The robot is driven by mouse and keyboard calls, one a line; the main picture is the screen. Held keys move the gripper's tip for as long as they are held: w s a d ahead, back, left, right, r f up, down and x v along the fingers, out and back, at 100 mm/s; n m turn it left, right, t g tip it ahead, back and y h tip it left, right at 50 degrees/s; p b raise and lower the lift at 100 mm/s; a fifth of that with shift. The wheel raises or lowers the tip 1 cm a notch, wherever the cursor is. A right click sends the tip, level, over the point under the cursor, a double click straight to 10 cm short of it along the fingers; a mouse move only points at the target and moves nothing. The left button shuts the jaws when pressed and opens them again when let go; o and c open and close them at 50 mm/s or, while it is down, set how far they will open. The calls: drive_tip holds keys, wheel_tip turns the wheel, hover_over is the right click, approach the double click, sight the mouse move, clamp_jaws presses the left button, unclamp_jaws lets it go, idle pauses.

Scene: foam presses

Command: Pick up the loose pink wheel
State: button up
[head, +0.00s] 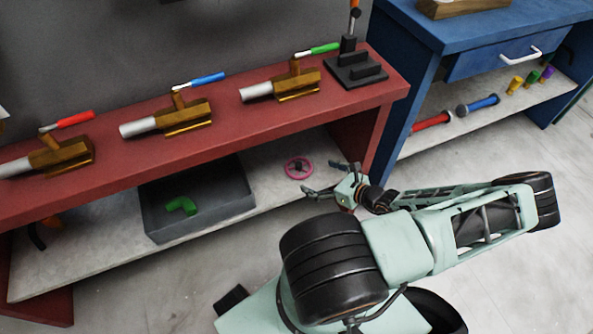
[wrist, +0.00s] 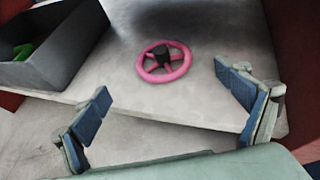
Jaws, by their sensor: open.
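The loose pink wheel (head: 299,168) lies flat on the grey lower shelf of the red bench, right of the grey bin. In the wrist view the wheel (wrist: 164,62) shows a pink rim, spokes and a dark hub. My gripper (head: 329,180) is open and empty at the shelf's front edge, just right of the wheel in the head view. In the wrist view my gripper (wrist: 170,105) has its two blue-padded fingers wide apart. The wheel is beyond the fingertips, between their lines, and not touched. Nothing hides the wheel.
The grey bin (head: 155,222) holds a green elbow piece (head: 181,205) left of the wheel. The red bench top (head: 225,130) overhangs the lower shelf (head: 95,262), and its right side panel (head: 372,135) stands right of the wheel. The shelf around the wheel is clear.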

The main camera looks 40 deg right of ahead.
sight(301, 166)
drive_tip(key=b+x, duration=0.1)
drive_tip(key=x, duration=0.3)
drive_tip(key=b+x, duration=0.1)
drive_tip(key=x, duration=0.1)
drive_tip(key=b+x, duration=0.1)
drive_tip(key=x, duration=0.2)
drive_tip(key=shift+w+d+r, duration=0.1)
drive_tip(key=shift+d+r, duration=0.1)
drive_tip(key=shift+r, duration=0.05)
drive_tip(key=shift+c, duration=0.4)
drive_tip(key=c, duration=1.3)
drive_tip(key=shift+r, duration=0.15)
